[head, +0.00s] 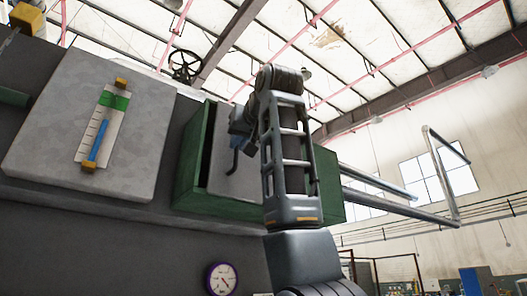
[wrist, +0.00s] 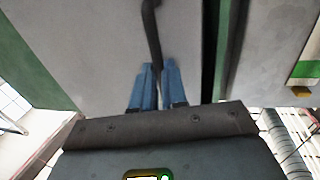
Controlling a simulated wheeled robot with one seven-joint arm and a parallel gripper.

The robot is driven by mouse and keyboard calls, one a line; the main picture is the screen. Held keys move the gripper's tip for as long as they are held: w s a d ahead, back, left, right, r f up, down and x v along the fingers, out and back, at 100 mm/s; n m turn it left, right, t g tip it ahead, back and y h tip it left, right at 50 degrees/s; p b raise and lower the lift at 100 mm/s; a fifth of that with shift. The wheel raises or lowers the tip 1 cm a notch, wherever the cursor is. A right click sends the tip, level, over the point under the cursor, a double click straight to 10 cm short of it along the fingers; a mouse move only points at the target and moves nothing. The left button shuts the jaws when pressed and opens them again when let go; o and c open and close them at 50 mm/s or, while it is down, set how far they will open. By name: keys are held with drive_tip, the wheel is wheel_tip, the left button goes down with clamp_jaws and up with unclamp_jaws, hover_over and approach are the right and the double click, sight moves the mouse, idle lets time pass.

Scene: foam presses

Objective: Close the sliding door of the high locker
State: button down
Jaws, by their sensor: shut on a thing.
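The high locker (head: 189,165) is a green box on the wall, with a grey sliding door (head: 222,180) in its front. A narrow dark gap shows between the door's left edge and the locker's left side in the head view. In the wrist view the grey door (wrist: 85,40) fills the left and middle, with the dark gap to its right. A dark curved handle (wrist: 151,28) stands on the door. My gripper (wrist: 156,72), with blue fingers, is shut on the handle. In the head view my arm hides the door's right part.
A grey panel with a gauge (head: 100,130) is left of the locker. A valve wheel (head: 185,65) stands above. Metal pipes (head: 385,187) run out to the right. A purple-rimmed clock (head: 222,279) hangs below. Open room lies to the right.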

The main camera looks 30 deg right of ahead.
drive_tip(key=shift+a, duration=1.7)
drive_tip(key=c, duration=1.2)
unclamp_jaws()
drive_tip(key=shift+a, duration=0.1)
drive_tip(key=shift+o, duration=0.2)
drive_tip(key=s+a+b, duration=0.1)
drive_tip(key=s+b, duration=0.1)
drive_tip(key=s, duration=0.5)
drive_tip(key=shift+s, duration=0.4)
drive_tip(key=shift+s+a, duration=0.1)
